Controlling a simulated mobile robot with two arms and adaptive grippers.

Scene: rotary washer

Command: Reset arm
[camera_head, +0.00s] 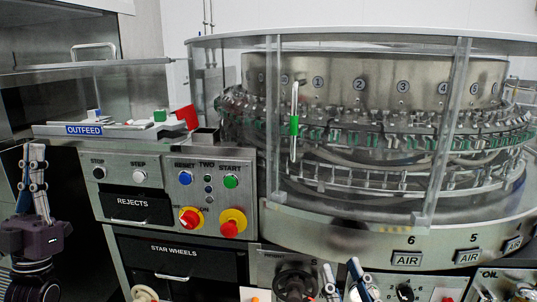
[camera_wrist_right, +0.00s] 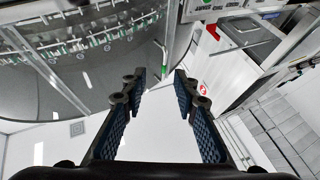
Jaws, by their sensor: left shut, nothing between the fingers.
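My left gripper (camera_head: 33,150) is at the far left of the head view, its fingers pointing up and together with nothing between them. It is left of the control panel (camera_head: 215,206) and apart from it. My right gripper (camera_head: 342,266) shows at the bottom edge of the head view, in front of the lower panel. Most of both arms is out of view.
The rotary washer's clear guard (camera_head: 365,130) with a green-marked handle (camera_head: 294,125) fills the right. The outfeed tray (camera_head: 110,130) is at upper left, holding small items. Red-and-yellow knobs (camera_head: 232,222) stick out from the panel.

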